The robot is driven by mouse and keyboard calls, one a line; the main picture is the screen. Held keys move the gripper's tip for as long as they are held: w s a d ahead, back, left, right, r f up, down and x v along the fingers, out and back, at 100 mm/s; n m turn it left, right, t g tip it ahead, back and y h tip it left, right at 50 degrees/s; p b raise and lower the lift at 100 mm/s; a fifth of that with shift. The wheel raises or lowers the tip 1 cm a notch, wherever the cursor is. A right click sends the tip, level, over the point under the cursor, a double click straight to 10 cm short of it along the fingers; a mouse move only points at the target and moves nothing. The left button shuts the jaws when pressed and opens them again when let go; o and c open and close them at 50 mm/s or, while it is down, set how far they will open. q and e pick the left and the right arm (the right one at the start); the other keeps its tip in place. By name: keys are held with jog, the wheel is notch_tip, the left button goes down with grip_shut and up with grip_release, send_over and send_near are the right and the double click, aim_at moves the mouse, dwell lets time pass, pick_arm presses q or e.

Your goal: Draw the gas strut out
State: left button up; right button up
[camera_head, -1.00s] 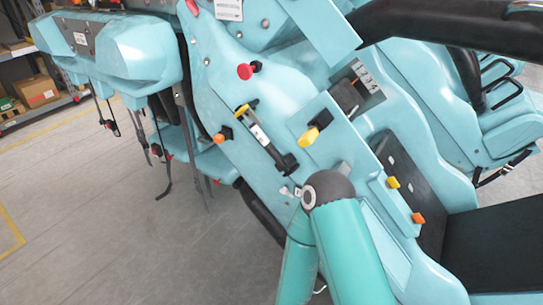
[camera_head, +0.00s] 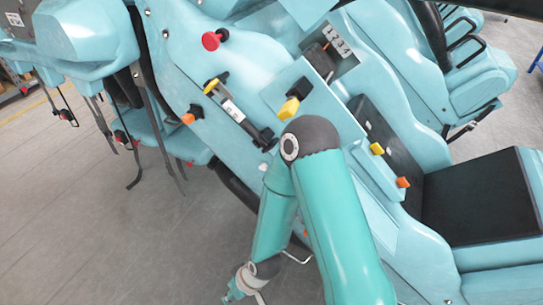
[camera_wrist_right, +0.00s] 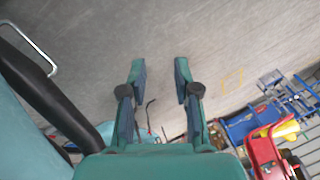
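The gas strut (camera_head: 234,112), a slim cylinder with a white label, a black lower end and a yellow part at its top, lies slantwise on the side panel of the turquoise coaster train (camera_head: 185,70). My right arm reaches up from the bottom and bends at a dark elbow below the strut. My right gripper (camera_head: 240,292) hangs low near the bottom edge, well below the strut and apart from it. In the right wrist view its two fingers (camera_wrist_right: 159,72) are spread with nothing between them. My left gripper is not in view.
A red knob (camera_head: 211,41), an orange knob (camera_head: 192,115) and a yellow-and-black handle (camera_head: 292,99) stick out around the strut. A black seat (camera_head: 475,195) is at the right. Grey floor (camera_head: 80,220) lies open at lower left. The right wrist view shows blue and red equipment (camera_wrist_right: 262,130).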

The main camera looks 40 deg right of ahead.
jog(key=w+d+r+n+t+h+b, duration=0.1)
jog(key=w+d+r+t+b, duration=0.1)
jog(key=w+d+r+t, duration=0.4)
pick_arm(q)
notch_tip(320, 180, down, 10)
jog(key=b, duration=0.7)
pick_arm(e)
jog(key=n+t+h, duration=0.4)
jog(key=t+h, duration=0.2)
jog(key=t, duration=0.2)
send_near(235, 114)
jog(key=f+v, duration=0.2)
jog(key=v, duration=0.5)
jog(key=shift+t, duration=0.3)
jog(key=p+x, duration=0.3)
jog(key=x, duration=0.2)
jog(key=r+p+x, duration=0.1)
jog(key=p+x, duration=0.3)
jog(key=x, duration=0.1)
jog(key=p+x, duration=0.3)
jog(key=x, duration=0.2)
jog(key=shift+d+r, duration=0.1)
jog(key=shift+r, duration=0.05)
pick_arm(q)
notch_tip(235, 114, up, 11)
jog(key=shift+p, duration=0.3)
pick_arm(e)
jog(key=shift+x, duration=0.75)
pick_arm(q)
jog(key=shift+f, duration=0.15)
